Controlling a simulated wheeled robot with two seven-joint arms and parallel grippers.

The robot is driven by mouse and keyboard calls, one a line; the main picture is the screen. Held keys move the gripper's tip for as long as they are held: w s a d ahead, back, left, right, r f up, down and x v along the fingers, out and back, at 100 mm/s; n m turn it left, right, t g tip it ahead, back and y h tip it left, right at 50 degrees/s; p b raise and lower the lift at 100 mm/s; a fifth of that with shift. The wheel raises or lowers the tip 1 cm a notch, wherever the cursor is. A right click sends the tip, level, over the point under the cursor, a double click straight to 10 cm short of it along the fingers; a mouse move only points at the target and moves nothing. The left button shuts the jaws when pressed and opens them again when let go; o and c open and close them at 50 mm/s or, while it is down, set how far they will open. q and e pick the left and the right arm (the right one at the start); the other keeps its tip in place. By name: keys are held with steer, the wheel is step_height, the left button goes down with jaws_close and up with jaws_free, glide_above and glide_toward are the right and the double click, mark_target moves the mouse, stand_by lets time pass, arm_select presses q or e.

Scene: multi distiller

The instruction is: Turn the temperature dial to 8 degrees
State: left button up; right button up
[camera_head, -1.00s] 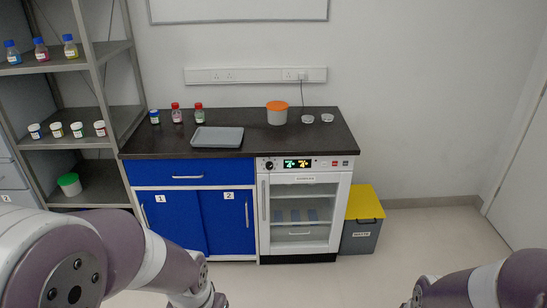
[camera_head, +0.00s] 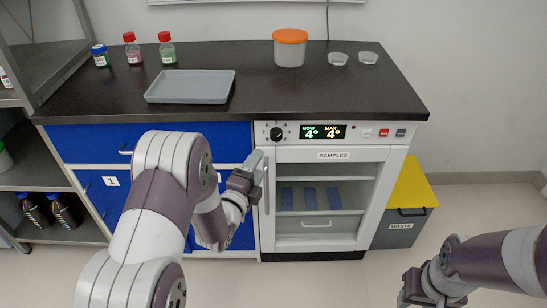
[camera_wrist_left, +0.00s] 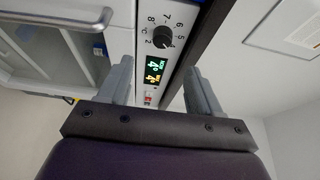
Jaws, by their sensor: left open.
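The temperature dial (camera_head: 277,133) is a round black knob on the white control panel of the samples fridge. In the left wrist view the dial (camera_wrist_left: 162,37) shows with numbers around it, between my fingers but beyond their tips. The display (camera_head: 323,132) beside it reads NOW 4° and MAX 4°. My left gripper (camera_head: 262,170) is open and empty, in front of the fridge's left side and below the dial in the picture; its two fingers also show in the left wrist view (camera_wrist_left: 160,78). My right gripper (camera_head: 412,295) is low at bottom right; its jaws are unclear.
The dark countertop (camera_head: 250,95) above holds a grey tray (camera_head: 190,86), several small bottles, an orange-lidded tub (camera_head: 290,48) and two clear dishes. The fridge door (camera_head: 318,200) is below the panel. A yellow-lidded waste bin (camera_head: 408,205) stands at right.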

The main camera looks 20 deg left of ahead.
mark_target(275, 137)
arm_select(q)
steer(key=w, duration=0.4)
steer(key=w+d, duration=0.1)
steer(key=w, duration=0.2)
steer(key=w+b, duration=0.1)
steer(key=w, duration=0.3)
steer(key=shift+w+d+r, duration=0.2)
steer(key=shift+w+r, duration=0.05)
steer(key=shift+w, duration=0.05)
steer(key=c, duration=1)
